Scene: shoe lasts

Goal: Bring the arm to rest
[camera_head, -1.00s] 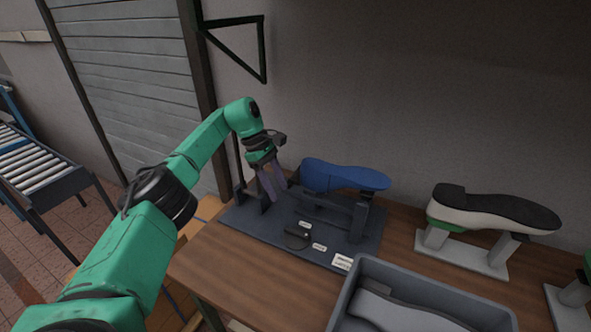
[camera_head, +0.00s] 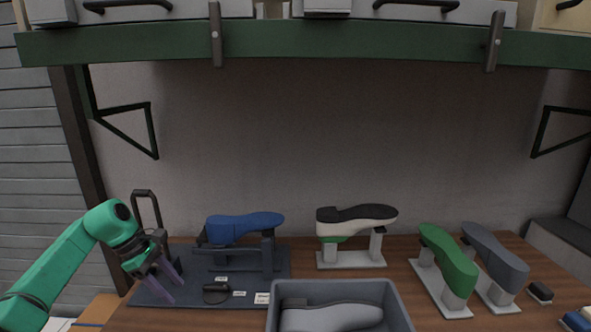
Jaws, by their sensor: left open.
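My left arm comes in from the lower left, and its gripper (camera_head: 164,283) is open with nothing between its fingers. The gripper points down over the left end of the dark base plate (camera_head: 190,294). Whether the fingertips touch the plate, I cannot tell. A blue shoe last (camera_head: 243,226) lies on the dark stand on that plate, right of the gripper and apart from it. My right gripper does not show.
A grey bin (camera_head: 398,304) at the front holds a grey last (camera_head: 331,317). A black and white shoe (camera_head: 357,219), a green last (camera_head: 448,259) and a dark grey last (camera_head: 496,257) stand on supports. A green shelf beam (camera_head: 350,42) hangs above the wooden table (camera_head: 405,291).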

